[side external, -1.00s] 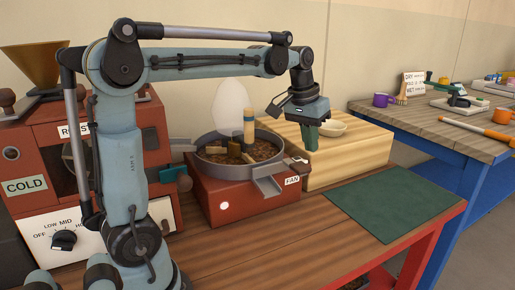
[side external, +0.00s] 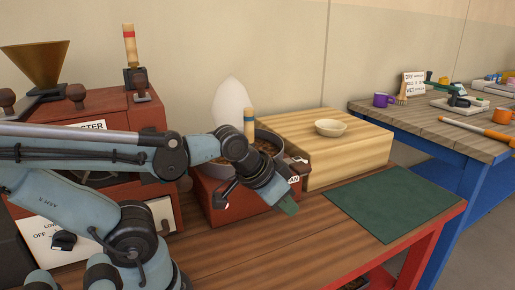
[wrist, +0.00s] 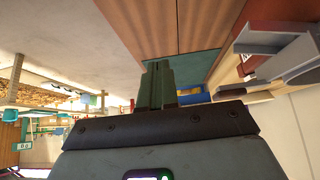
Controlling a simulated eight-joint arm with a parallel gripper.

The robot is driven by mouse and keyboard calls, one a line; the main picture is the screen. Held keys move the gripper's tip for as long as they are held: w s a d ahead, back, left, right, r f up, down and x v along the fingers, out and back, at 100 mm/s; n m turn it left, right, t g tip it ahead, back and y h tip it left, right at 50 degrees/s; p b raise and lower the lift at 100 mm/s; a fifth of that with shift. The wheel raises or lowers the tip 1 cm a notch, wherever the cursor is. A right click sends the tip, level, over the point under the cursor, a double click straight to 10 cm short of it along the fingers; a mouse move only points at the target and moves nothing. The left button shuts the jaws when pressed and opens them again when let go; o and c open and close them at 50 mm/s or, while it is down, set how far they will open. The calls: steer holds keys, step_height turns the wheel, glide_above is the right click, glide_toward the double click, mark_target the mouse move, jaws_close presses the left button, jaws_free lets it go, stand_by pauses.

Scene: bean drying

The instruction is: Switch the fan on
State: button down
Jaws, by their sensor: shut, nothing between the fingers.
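The red cooler base (side external: 235,200) stands on the wooden bench with the round grey bean pan (side external: 268,140) on top. A white FAN label (side external: 294,179) is on its right front corner, partly covered by my wrist. A small dark part, possibly the fan switch (side external: 298,161), sits above the label; its setting is too small to tell. My gripper (side external: 288,208) is shut and empty, tilted downward just in front of the label, above the bench. In the wrist view its green fingers (wrist: 157,85) are together, with the grey chute (wrist: 272,40) to the right.
A wooden box (side external: 340,155) with a pale bowl (side external: 330,127) stands behind right. A green mat (side external: 393,204) lies on the clear right part of the bench. The red roaster (side external: 95,110) is at the left. A blue table (side external: 440,140) is beyond.

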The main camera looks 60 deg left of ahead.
steer(key=w+a+r+g, duration=0.2)
steer(key=w+a+r, duration=0.5)
steer(key=a, duration=0.3)
steer(key=w+a+r+g, duration=0.1)
steer(key=w+a+r, duration=0.6)
steer(key=a, duration=0.3)
steer(key=shift+g+h, duration=0.3)
steer(key=shift+g, duration=0.1)
steer(key=shift+w, duration=0.1)
glide_above(304, 160)
steer(key=s, duration=0.1)
steer(key=f, duration=1.2)
steer(key=shift+a+f, duration=0.15)
steer(key=shift+a, duration=0.05)
steer(key=shift+s+d+f, duration=0.1)
steer(key=shift+f, duration=0.55)
